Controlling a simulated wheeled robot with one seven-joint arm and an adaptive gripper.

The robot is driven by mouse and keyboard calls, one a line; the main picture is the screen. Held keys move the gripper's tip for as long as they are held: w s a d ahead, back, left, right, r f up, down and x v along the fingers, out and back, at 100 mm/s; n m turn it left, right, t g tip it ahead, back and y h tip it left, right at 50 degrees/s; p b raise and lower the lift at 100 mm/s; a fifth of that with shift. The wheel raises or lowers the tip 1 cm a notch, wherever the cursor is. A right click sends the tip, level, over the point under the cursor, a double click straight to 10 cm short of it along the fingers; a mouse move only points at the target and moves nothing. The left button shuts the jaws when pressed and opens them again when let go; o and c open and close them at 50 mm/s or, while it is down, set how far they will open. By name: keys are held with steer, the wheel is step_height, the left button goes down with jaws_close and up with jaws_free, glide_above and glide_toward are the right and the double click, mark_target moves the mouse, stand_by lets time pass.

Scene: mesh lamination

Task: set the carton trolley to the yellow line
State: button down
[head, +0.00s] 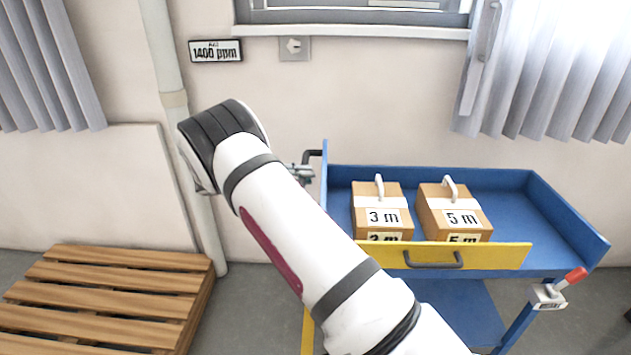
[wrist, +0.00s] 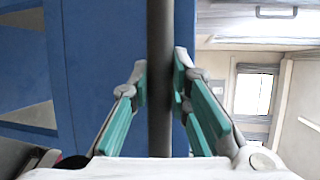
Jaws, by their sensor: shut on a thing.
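The carton trolley (head: 560,215) is blue with a yellow front panel (head: 500,257), right of centre in the head view. It carries two cartons with white handles, marked 3 m (head: 383,216) and 5 m (head: 462,218). A dark handle bar (head: 312,154) sticks out at its left end. My gripper (head: 303,173) is at this bar, partly hidden behind my arm. In the wrist view my gripper's teal fingers (wrist: 160,95) are shut on the upright dark bar (wrist: 160,40). A strip of the yellow line (head: 307,330) shows on the floor beside the trolley's left end; my arm hides part of it.
A wooden pallet (head: 100,295) lies on the floor at the left. A vertical pipe (head: 172,100) runs down the wall behind my arm. A red-tipped lever (head: 568,280) is at the trolley's near right corner. The wall stands close behind the trolley.

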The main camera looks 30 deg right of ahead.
steer(key=shift+w+a, duration=0.35)
steer(key=shift+a, duration=0.3)
steer(key=c, duration=1.5)
jaws_free()
steer(key=v, duration=1.2)
steer(key=shift+w, duration=0.1)
